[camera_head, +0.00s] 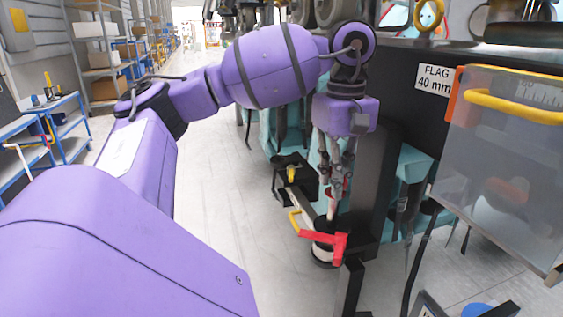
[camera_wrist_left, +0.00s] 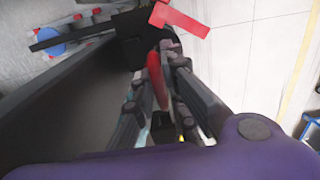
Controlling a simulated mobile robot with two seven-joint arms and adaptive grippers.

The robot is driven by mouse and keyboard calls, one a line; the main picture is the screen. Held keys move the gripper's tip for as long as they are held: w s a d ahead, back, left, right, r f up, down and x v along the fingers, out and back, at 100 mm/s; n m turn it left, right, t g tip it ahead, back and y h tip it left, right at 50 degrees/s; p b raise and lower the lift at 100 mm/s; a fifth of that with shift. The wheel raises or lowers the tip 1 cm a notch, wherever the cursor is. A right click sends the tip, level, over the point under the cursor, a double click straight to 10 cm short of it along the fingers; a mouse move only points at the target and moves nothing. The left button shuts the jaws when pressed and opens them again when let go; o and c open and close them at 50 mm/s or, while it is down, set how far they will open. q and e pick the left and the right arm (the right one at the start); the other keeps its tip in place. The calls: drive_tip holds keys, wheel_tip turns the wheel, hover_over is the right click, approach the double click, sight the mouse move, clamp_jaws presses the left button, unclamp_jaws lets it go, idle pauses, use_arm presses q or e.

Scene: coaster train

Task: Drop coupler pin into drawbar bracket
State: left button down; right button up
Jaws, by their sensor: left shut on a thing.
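My left gripper (camera_head: 337,188) points down beside a dark upright panel of the machine. It is shut on the coupler pin, whose pale lower end (camera_head: 331,208) shows below the fingers. In the left wrist view, a red part of the pin (camera_wrist_left: 157,78) shows between the fingers. Below the pin is a red angled piece (camera_head: 328,243), with a dark and white round part under it; this looks like the drawbar bracket area. The red piece also shows in the left wrist view (camera_wrist_left: 180,18). The pin appears above it; any hole is hidden. My right gripper is out of view.
A yellow handle (camera_head: 295,221) sits just left of the red piece. A clear box with a yellow handle (camera_head: 515,106) is at the right, by a "FLAG 40 mm" sign (camera_head: 433,79). Blue shelving (camera_head: 62,122) stands far left. The floor between is clear.

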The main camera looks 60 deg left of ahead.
sight(334, 208)
use_arm(q)
drive_tip(key=shift+f+b, duration=0.65)
drive_tip(key=shift+f, duration=3)
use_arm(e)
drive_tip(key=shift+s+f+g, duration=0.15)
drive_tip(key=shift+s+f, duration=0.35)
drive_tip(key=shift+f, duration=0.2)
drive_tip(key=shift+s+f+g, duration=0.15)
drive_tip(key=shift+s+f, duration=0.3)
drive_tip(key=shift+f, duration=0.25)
use_arm(q)
drive_tip(key=c, duration=1.7)
unclamp_jaws()
wheel_tip(334, 208, up, 12)
drive_tip(key=shift+r, duration=0.1)
